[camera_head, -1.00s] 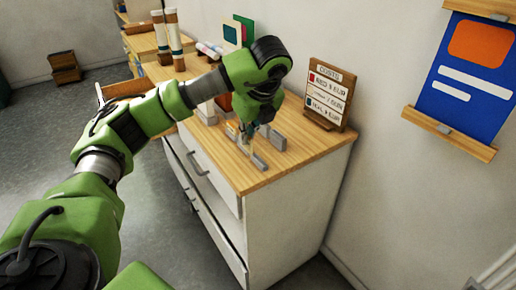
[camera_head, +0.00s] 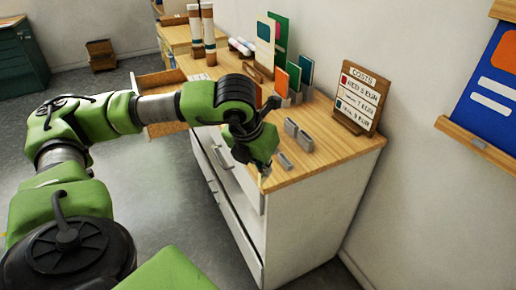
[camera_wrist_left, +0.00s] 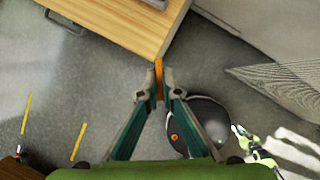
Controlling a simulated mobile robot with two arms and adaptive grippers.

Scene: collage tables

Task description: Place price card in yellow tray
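My left gripper (camera_head: 264,172) is at the front edge of the wooden counter, its fingers partly hidden by its own body. In the left wrist view, its fingertips (camera_wrist_left: 157,86) are closed on a thin orange strip (camera_wrist_left: 158,68), seen edge-on, which looks like the price card. In the head view, the held card is too small to make out clearly. An orange card (camera_head: 281,83) and a teal card (camera_head: 306,70) stand upright in grey holders behind the gripper. I cannot make out a yellow tray in these views.
Empty grey holders (camera_head: 298,134) sit on the counter (camera_head: 325,150). A cost board (camera_head: 358,95) stands at its right end. A drawer (camera_head: 160,82) is pulled out at the back left. White drawer fronts (camera_head: 235,190) lie below. The floor (camera_head: 120,105) at left is free.

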